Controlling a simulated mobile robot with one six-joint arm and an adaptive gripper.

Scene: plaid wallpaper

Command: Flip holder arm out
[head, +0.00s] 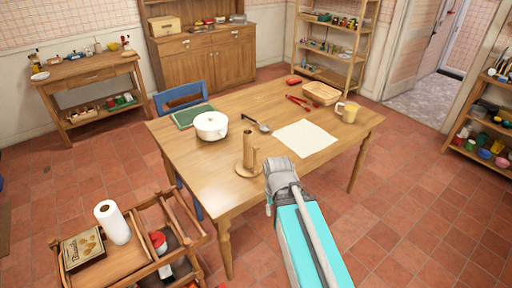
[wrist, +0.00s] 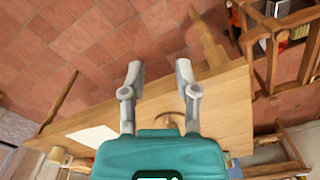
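A wooden holder (head: 248,155) with a round base, an upright post and a thinner arm stands at the near edge of the table in the head view. The thin arm appears close beside the post; its exact angle is hard to tell. In the wrist view a curved wooden piece, probably the holder's base (wrist: 173,123), shows between my fingers, partly hidden by the turquoise palm. My gripper (wrist: 159,72) is open, with both grey fingers apart and nothing between the tips. In the head view my arm covers the area just right of the holder, and my fingertips cannot be made out.
A wooden cart (head: 135,258) with a paper roll (head: 112,222) stands at the lower left. Floor at right is clear.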

